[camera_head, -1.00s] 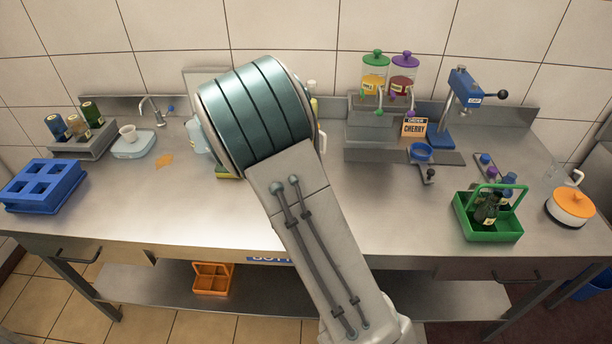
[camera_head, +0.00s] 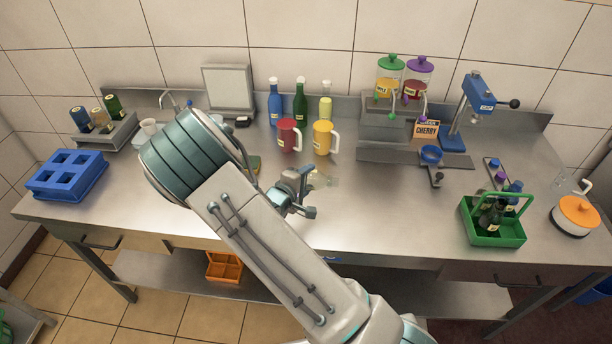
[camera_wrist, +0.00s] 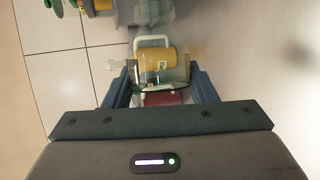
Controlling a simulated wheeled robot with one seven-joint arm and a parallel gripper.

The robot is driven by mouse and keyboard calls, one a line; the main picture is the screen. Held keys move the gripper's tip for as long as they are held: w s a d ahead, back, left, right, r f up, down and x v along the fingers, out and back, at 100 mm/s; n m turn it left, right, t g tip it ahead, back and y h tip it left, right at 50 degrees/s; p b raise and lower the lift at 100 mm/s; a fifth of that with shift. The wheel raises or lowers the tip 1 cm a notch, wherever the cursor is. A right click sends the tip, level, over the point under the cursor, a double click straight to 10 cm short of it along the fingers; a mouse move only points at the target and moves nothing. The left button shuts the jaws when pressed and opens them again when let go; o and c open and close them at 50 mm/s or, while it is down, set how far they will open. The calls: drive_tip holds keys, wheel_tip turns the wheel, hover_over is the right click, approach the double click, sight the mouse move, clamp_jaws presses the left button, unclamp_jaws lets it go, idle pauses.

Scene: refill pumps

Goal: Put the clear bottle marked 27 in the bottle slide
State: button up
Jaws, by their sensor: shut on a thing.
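My gripper (camera_head: 303,193) is in front of the mugs, over the middle of the counter. It is shut on a clear bottle (camera_head: 320,180), which looks tilted, lying nearly sideways. In the wrist view the clear bottle (camera_wrist: 160,84) shows between the two fingers, with the yellow mug seen through and behind it. Its number is too small to read.
A red mug (camera_head: 287,137) and a yellow mug (camera_head: 323,139) stand behind my gripper. A blue crate (camera_head: 68,178) is at left. A green carrier (camera_head: 497,235) with bottles, a blue press (camera_head: 467,110) and an orange-lidded pot (camera_head: 574,216) are at right. The centre-right front counter is clear.

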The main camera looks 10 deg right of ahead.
sight(305, 206)
drive_tip(key=shift+f, duration=0.55)
wheel_tip(305, 206, down, 8)
drive_tip(key=b, duration=0.4)
drive_tip(key=shift+r, duration=0.15)
drive_tip(key=shift+s+a+f+b, duration=0.1)
drive_tip(key=shift+s+f+b, duration=0.35)
drive_tip(key=shift+f, duration=0.1)
drive_tip(key=shift+c, duration=0.2)
drive_tip(key=o, duration=1)
drive_tip(key=shift+f, duration=0.1)
drive_tip(key=shift+s+a, duration=0.25)
drive_tip(key=shift+a, duration=0.05)
drive_tip(key=shift+o, duration=0.9)
drive_tip(key=shift+h, duration=0.3)
drive_tip(key=v, duration=0.4)
drive_tip(key=r+b+v, duration=0.1)
drive_tip(key=v, duration=0.8)
drive_tip(key=shift+w+r+b, duration=0.25)
drive_tip(key=shift+r+b, duration=0.1)
drive_tip(key=shift+d, duration=0.1)
drive_tip(key=shift+w, duration=0.1)
